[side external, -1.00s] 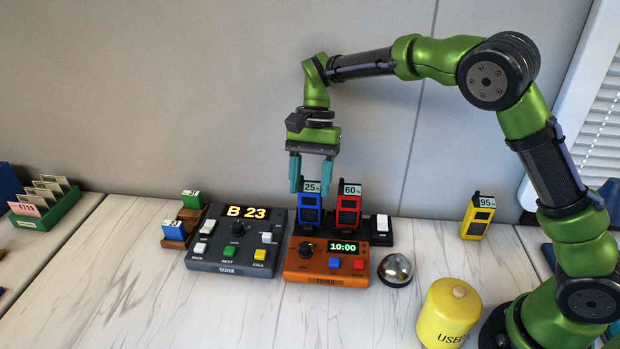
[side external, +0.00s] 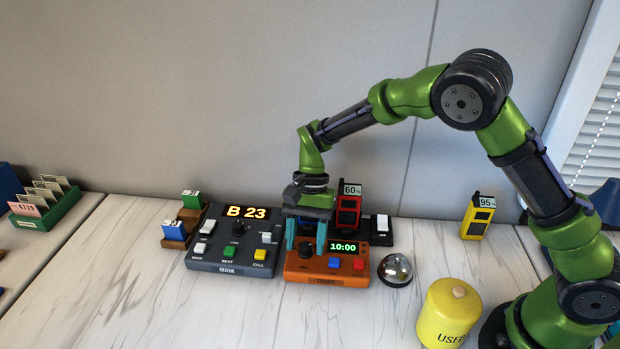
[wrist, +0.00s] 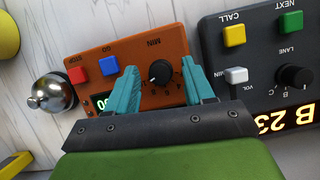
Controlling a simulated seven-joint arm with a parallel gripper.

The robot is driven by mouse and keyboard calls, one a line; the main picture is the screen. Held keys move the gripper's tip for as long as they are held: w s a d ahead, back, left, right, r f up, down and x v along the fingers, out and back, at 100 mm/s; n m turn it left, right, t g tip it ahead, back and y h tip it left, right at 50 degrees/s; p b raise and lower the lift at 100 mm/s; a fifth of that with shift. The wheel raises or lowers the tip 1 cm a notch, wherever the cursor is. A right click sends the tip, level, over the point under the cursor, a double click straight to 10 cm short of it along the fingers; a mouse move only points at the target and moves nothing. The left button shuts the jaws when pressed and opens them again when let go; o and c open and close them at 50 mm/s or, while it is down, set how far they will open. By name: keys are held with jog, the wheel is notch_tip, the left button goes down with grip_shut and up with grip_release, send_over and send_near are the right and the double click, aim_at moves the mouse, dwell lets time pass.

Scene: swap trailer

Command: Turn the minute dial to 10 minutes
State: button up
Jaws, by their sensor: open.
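The orange timer box (side external: 325,278) stands on the table, its green display (side external: 342,247) reading 10:00. Its black minute dial (side external: 306,251) is at the left of its top face. In the wrist view the dial (wrist: 160,72) sits between the two teal fingers, labelled MIN. My gripper (side external: 306,235) is open just above and behind the dial, fingers on either side with gaps to it. The blue GO button (side external: 334,263) and red STOP button (side external: 359,265) are at the front right of the box. The dial's scale is partly hidden by the fingers.
A dark console (side external: 228,262) showing B 23 stands close at the left. A silver bell (side external: 395,268) is right of the timer. A red 60% device (side external: 348,208) stands behind in a black rack. A yellow USED canister (side external: 447,312) is at the front right.

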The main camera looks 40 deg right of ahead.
grip_shut()
jog(key=shift+n+g, duration=0.3)
jog(key=shift+n, duration=0.3)
grip_release()
jog(key=v, duration=1.2)
jog(key=shift+a, duration=0.2)
jog(key=shift+r, duration=0.1)
